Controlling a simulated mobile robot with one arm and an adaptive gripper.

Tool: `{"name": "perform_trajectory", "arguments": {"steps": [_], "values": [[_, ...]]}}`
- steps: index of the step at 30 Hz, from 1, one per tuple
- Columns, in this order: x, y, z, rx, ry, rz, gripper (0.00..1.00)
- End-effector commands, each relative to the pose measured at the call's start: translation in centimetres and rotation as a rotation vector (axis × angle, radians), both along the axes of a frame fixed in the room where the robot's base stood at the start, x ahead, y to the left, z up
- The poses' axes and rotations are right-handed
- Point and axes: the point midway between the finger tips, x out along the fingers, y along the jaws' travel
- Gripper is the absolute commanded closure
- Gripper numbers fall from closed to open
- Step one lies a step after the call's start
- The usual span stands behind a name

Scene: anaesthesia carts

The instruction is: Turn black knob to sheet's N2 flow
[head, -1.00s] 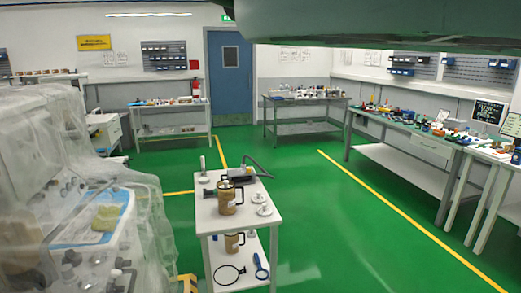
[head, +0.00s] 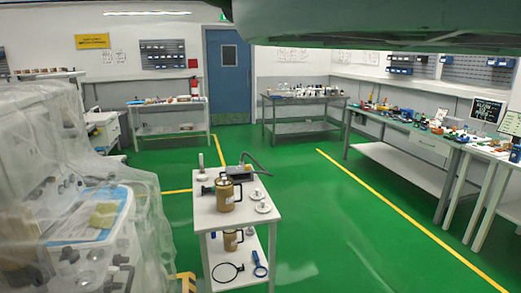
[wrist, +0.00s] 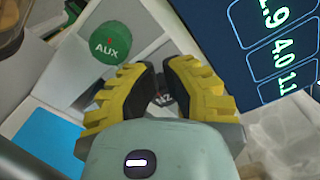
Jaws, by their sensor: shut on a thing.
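In the wrist view, my gripper (wrist: 160,70) has yellow fingers with black pads, closed on the black knob (wrist: 163,97). Only a small dark part of the knob shows between the fingers, with white lettering that seems to read N2. Its pointer and exact setting are hidden. I cannot make out the sheet with the N2 flow for certain. My gripper is not visible in the head view.
A dark screen (wrist: 275,40) with pale green numbers, among them 1.9 and 4.0, is close to the right finger. In the head view, a plastic-draped machine (head: 60,150) stands at left. A white trolley (head: 205,220) with brown canisters stands in the middle, with green floor around it.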

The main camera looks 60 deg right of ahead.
Motion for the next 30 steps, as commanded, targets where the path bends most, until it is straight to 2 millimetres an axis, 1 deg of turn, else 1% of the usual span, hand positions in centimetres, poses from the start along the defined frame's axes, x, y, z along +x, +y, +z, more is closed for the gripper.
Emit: {"name": "perform_trajectory", "arguments": {"steps": [1,8,16,19,23,30], "values": [[0.5,-0.4,-0.1,-0.001,-0.004,-0.013,1.00],[0.5,-0.4,0.1,0.000,-0.005,-0.015,1.00],[0.0,0.0,0.5,-0.001,-0.004,-0.013,1.00],[-0.3,-0.1,0.5,-0.002,-0.005,-0.010,1.00],[-1.1,-0.8,0.6,-0.001,-0.004,-0.007,1.00],[-3.0,-2.9,0.4,-0.004,-0.001,-0.002,1.00]]}}
